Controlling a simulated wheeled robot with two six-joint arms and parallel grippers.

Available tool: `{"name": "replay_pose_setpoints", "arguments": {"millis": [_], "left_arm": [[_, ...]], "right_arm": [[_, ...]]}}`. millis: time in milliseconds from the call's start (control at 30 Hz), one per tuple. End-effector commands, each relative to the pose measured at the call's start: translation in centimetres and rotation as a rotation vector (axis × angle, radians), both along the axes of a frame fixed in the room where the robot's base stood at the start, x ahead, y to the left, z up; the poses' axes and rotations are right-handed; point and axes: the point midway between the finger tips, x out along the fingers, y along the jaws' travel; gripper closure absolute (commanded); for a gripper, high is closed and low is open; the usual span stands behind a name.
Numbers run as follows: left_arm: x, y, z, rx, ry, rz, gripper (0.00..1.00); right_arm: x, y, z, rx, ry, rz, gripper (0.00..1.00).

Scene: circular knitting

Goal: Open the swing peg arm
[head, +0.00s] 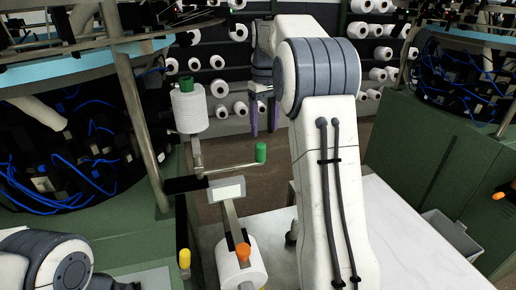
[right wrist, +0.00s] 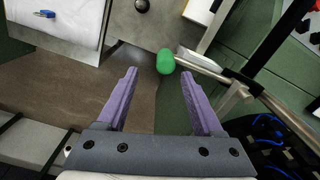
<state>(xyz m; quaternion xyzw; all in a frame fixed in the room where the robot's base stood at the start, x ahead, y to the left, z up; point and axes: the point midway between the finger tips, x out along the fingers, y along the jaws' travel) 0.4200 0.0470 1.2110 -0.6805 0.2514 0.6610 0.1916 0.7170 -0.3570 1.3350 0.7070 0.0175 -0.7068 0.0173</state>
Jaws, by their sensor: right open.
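The swing peg arm (head: 232,168) is a thin metal bar that reaches right from the machine's post and ends in an upright green peg (head: 261,152). The peg is bare. In the right wrist view the green peg (right wrist: 166,61) shows just beyond the fingertips, between their lines, with the bar (right wrist: 205,70) running off to the right. My right gripper (head: 262,120) has purple fingers and hangs open and empty beyond the peg in the head view. It also shows in the right wrist view (right wrist: 159,73). I cannot tell any contact. My left gripper is out of view.
A white yarn cone (head: 189,110) with a green top stands on the post left of the peg. Another yarn cone (head: 240,265) with an orange tip sits lower. A white table (head: 405,235) lies at the right. Yarn shelves (head: 215,70) stand behind; floor between is clear.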

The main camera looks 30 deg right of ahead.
Motion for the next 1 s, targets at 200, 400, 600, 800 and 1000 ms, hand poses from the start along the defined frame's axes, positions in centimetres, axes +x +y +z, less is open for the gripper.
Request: {"name": "replay_pose_setpoints", "arguments": {"millis": [200, 400, 600, 800, 1000], "left_arm": [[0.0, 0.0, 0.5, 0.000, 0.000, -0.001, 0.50], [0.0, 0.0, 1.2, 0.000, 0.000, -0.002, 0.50], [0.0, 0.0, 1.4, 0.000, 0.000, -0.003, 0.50], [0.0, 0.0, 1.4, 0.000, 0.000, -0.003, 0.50], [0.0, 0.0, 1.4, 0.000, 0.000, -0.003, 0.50]], "right_arm": [[0.3, 1.1, -4.1, 0.003, 0.006, 0.015, 0.32], [0.4, 1.2, -7.3, 0.002, 0.005, 0.016, 0.32], [0.4, 1.1, -8.8, 0.001, 0.002, 0.015, 0.32], [0.4, 1.0, -9.0, 0.000, 0.000, 0.013, 0.32], [0.3, 0.8, -9.0, 0.000, 0.000, 0.012, 0.78]]}}
